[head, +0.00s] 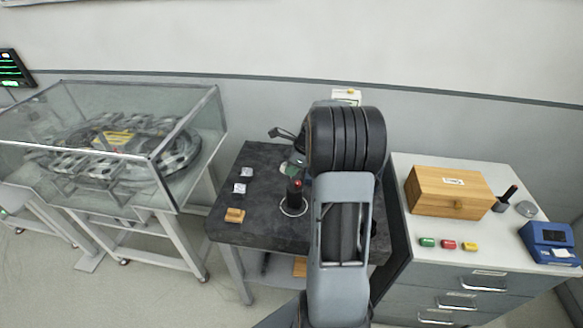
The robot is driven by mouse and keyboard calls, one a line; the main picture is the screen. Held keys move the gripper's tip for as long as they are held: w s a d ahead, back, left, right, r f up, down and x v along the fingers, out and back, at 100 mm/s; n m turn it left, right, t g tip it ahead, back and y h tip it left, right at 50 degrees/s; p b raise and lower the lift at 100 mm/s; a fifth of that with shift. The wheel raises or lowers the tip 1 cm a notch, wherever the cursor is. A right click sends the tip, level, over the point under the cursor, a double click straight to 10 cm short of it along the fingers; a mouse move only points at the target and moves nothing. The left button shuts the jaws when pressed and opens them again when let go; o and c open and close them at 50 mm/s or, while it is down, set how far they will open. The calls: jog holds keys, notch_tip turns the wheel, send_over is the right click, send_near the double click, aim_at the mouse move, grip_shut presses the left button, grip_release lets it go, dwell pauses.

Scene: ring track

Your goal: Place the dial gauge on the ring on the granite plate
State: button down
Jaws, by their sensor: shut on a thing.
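The dark granite plate (262,172) tops the middle table. A pale ring (283,212) is marked on it, left of my arm. A small black upright piece with a red top (295,192) shows at the ring and overlaps it in the picture. It may be the dial gauge, but it is too small to be sure. I cannot tell whether it touches the plate. My forearm and thick black wrist cover the right part of the plate. My gripper is hidden behind them, so its fingers and hold do not show.
Small pale blocks (240,188) and a wooden block (235,215) lie on the plate's left. A glass case (110,140) stands left. A right cabinet (420,270) bears a wooden box (449,192), coloured blocks (448,244), a black cylinder (506,198) and a blue device (549,243).

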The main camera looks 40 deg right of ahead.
jog(key=c, duration=1.5)
grip_release()
jog(key=shift+f, duration=0.15)
jog(key=o, duration=0.4)
